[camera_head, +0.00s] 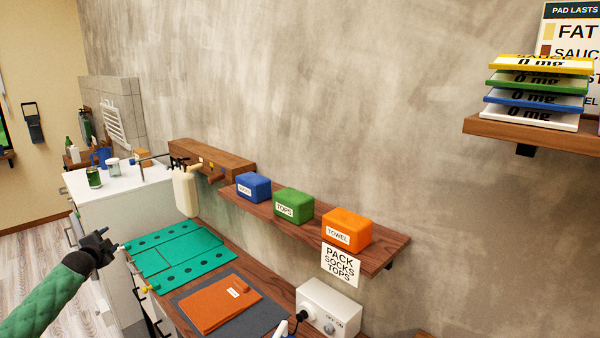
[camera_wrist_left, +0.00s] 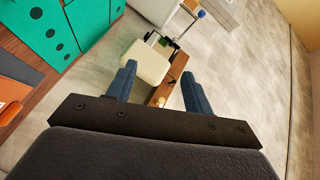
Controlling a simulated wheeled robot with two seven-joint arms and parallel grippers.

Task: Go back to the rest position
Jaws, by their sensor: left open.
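My left gripper (camera_head: 112,243) is at the left of the head view, at the end of a green padded arm. It is in front of the white cabinet and left of the green mat. In the left wrist view its two blue-grey fingers (camera_wrist_left: 159,72) stand apart, with nothing held between them. I cannot make out my right gripper.
A wooden shelf (camera_head: 391,252) holds blue (camera_head: 253,187), green (camera_head: 293,203) and orange (camera_head: 346,231) blocks. A green mat (camera_head: 205,243) and an orange folder (camera_head: 222,301) lie on the counter below. A white cabinet (camera_head: 100,225) stands at the left. A white switch box (camera_head: 328,303) is at the wall.

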